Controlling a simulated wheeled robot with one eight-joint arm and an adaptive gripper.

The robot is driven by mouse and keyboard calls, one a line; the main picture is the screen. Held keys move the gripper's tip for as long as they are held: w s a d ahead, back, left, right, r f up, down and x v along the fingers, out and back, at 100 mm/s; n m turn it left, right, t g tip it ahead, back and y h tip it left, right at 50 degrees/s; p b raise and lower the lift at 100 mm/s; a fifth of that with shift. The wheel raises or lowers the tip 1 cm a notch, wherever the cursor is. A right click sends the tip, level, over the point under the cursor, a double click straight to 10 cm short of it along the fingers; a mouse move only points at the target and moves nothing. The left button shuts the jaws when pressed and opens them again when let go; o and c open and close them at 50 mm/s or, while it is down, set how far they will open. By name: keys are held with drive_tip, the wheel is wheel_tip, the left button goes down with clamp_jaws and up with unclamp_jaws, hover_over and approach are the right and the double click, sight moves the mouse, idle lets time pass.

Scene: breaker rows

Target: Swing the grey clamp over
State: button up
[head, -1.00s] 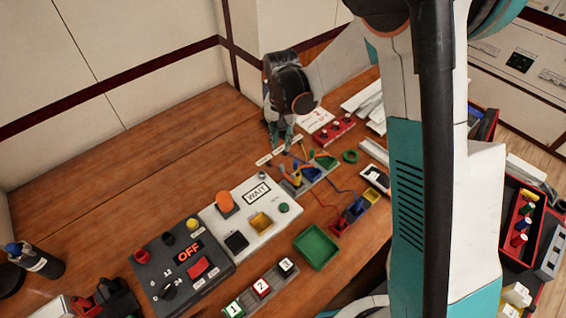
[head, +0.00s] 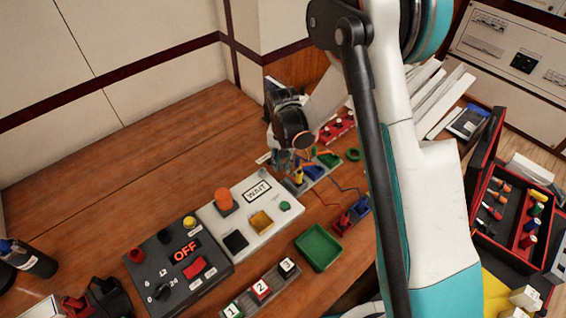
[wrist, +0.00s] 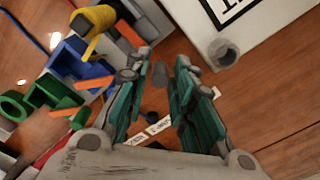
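A small dark grey piece (wrist: 159,75) shows between my fingertips in the wrist view; it may be the grey clamp, but I cannot tell for sure. My gripper (wrist: 165,65) is open, its two teal-padded fingers apart on either side of that piece, with no clear contact. In the head view my gripper (head: 282,168) hangs low at the left end of the back clamp row. That row has a yellow clamp (wrist: 92,22), a blue clamp (wrist: 78,62) and a green clamp (wrist: 53,95). My gripper hides the row's left end in the head view.
A white WAIT panel (head: 235,200) and a dark OFF panel (head: 170,280) lie to the left. A grey round post (wrist: 223,52) stands near my fingers. A second clamp row (head: 352,215) and a green tray (head: 318,248) are nearer. The table's back left is clear.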

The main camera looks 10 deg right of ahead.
clamp_jaws()
drive_tip(key=shift+a, duration=0.1)
drive_tip(key=n, duration=0.2)
drive_tip(key=s+n+b, duration=0.1)
drive_tip(key=a+n+b, duration=0.1)
drive_tip(key=n, duration=0.1)
drive_tip(key=shift+s+n, duration=0.2)
drive_tip(key=shift+n, duration=0.1)
drive_tip(key=n, duration=0.2)
drive_tip(key=s+n, duration=0.1)
drive_tip(key=shift+a+b, duration=0.25)
drive_tip(key=shift+b, duration=0.1)
drive_tip(key=shift+s+n+b, duration=0.15)
drive_tip(key=shift+s+n, duration=0.1)
drive_tip(key=shift+n, duration=0.6)
drive_tip(key=shift+s+n+b, duration=0.15)
drive_tip(key=shift+s+n, duration=0.1)
drive_tip(key=shift+n, duration=0.6)
unclamp_jaws()
